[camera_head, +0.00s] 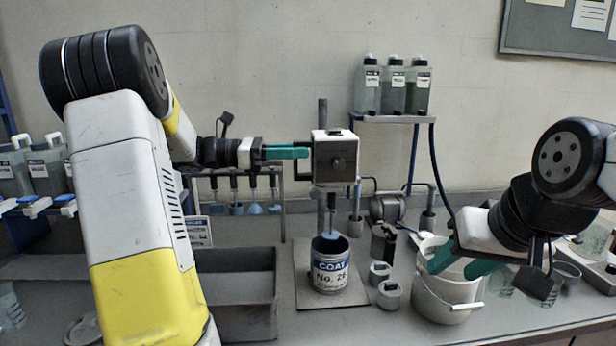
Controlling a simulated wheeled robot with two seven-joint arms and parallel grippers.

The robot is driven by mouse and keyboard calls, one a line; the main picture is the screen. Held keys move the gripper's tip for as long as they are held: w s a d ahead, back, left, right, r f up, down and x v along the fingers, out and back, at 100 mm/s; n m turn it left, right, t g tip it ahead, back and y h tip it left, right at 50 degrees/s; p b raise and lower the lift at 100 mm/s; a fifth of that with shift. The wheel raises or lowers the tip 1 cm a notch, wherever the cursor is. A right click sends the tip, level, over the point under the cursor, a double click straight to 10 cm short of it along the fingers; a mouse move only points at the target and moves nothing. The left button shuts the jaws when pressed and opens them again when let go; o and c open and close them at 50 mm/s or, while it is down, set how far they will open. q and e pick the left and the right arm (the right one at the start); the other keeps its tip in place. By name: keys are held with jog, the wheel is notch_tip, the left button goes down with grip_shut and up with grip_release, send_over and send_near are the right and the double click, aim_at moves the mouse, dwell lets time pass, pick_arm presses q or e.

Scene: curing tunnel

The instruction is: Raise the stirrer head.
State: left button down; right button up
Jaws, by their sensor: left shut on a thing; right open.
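The stirrer head (335,158) is a pale box with a dark knob on its front, mounted on a dark upright post (323,112). Its shaft hangs down to the mouth of a can labelled COAT No. 2 (330,268), which stands on the flat base plate (300,285). The lower end of the shaft is hidden by the can's rim. My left gripper (306,153) has teal fingers shut on the dark handle (303,172) at the left side of the head. My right gripper (462,268) is open and empty, with its teal fingers over the white bucket.
The white bucket (445,300) and small grey pots (389,293) stand right of the can. A grey bin (235,290) is at left, below a rack of hanging stirrers (238,207). Bottles (392,85) stand on a raised shelf behind. Open wall lies above the head.

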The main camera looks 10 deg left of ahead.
pick_arm(q)
jog(key=shift+r, duration=0.4)
jog(key=c, duration=1.3)
grip_release()
jog(key=shift+f, duration=0.1)
jog(key=shift+a, duration=0.15)
jog(key=v, duration=0.7)
jog(key=shift+s+a, duration=0.15)
jog(key=shift+a, duration=0.15)
